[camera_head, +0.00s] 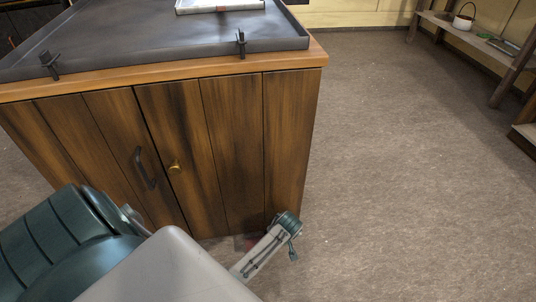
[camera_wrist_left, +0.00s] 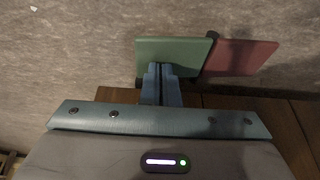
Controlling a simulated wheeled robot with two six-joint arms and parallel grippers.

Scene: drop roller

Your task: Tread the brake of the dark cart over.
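The cart (camera_head: 225,150) has dark brown wooden plank sides and a dark grey tray top, and fills the left of the head view. Low at its side, the left wrist view shows a green pedal plate (camera_wrist_left: 180,50) and a red pedal plate (camera_wrist_left: 243,57) side by side. A bit of dim red shows at the cart's foot in the head view. My left gripper (camera_wrist_left: 160,70) is shut and empty, its fingertips at the green plate's lower edge; I cannot tell whether they touch. In the head view my left arm hides the fingers. My right gripper is in no view.
The tray top (camera_head: 150,38) has two dark clips on its front rim and a pale item at the back. The cart's door has a dark handle (camera_head: 146,168) and a brass knob. Open floor (camera_head: 400,160) lies to the right, with a shelf (camera_head: 470,40) beyond.

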